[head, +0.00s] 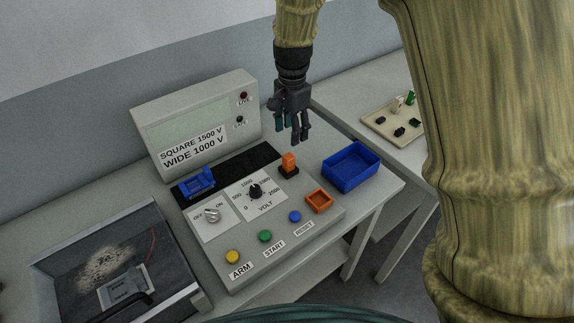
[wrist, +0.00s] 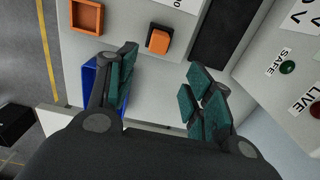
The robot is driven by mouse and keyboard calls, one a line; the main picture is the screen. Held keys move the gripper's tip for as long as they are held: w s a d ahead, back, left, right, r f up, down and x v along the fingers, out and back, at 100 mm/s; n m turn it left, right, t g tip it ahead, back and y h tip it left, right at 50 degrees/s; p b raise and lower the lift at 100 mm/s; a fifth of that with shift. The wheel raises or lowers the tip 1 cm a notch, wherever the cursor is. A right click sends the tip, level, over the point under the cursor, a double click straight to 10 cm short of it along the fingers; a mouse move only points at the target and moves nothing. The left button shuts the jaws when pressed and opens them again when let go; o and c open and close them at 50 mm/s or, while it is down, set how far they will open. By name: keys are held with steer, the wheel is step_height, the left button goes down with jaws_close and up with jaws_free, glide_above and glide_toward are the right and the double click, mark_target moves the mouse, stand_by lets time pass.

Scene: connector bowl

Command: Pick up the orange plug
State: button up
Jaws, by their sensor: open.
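The orange plug (head: 289,161) stands upright on a dark base on the grey control panel, right of the voltage dial. In the wrist view the orange plug (wrist: 158,40) is ahead of the fingers, near the top middle. My gripper (head: 299,138) hangs just above and behind the plug in the head view. Its teal-padded fingers (wrist: 158,88) are spread wide with nothing between them. The plug is apart from the fingers.
A blue open bin (head: 351,166) stands right of the panel. An orange square socket (head: 319,201) is in front of the plug. A blue connector (head: 196,183) sits at the left. The upright display box (head: 195,125) rises behind. A side table (head: 372,122) is at the right.

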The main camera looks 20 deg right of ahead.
mark_target(291, 155)
steer(key=f, duration=0.3)
steer(key=f+p, duration=0.1)
steer(key=shift+w+a+f, duration=0.1)
steer(key=shift+a+f, duration=0.15)
steer(key=shift+a, duration=0.05)
steer(key=shift+s+f+p, duration=0.15)
steer(key=shift+f+p, duration=0.2)
steer(key=shift+f, duration=0.15)
steer(key=shift+s+f+p, duration=0.15)
steer(key=shift+f+p, duration=0.15)
steer(key=shift+f, duration=0.2)
steer(key=shift+s+d+f+p, duration=0.15)
steer(key=shift+f+p, duration=0.6)
steer(key=shift+f, duration=1.3)
steer(key=shift+c, duration=0.2)
steer(key=c, duration=1.1)
